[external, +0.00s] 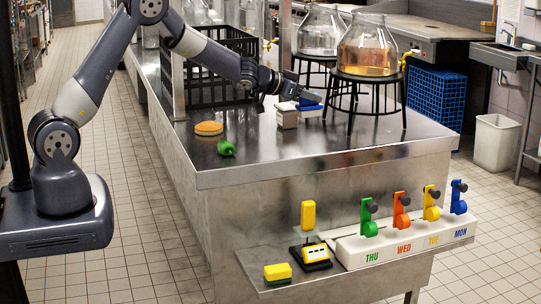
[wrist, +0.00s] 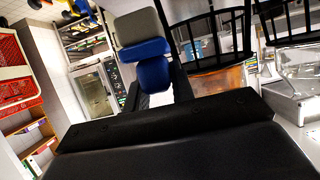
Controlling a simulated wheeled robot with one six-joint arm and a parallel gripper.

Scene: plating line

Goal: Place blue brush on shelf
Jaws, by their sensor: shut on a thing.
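My gripper (external: 302,96) is low over the back of the steel counter, left of a black stand, shut on the blue brush. The brush (external: 311,103) shows as a blue body with pale grey parts around and below it. In the wrist view the brush (wrist: 152,70) is between the fingers, blue with a grey block at its far end. Whether it touches the counter I cannot tell. A low steel shelf (external: 222,262) juts from the counter's front.
Glass jars on black stands (external: 366,76) stand close right of my gripper; a black crate (external: 213,72) is behind left. A tan disc (external: 209,128) and green item (external: 226,148) lie on the counter. A white rack (external: 400,240) and yellow sponge (external: 277,272) occupy the shelf.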

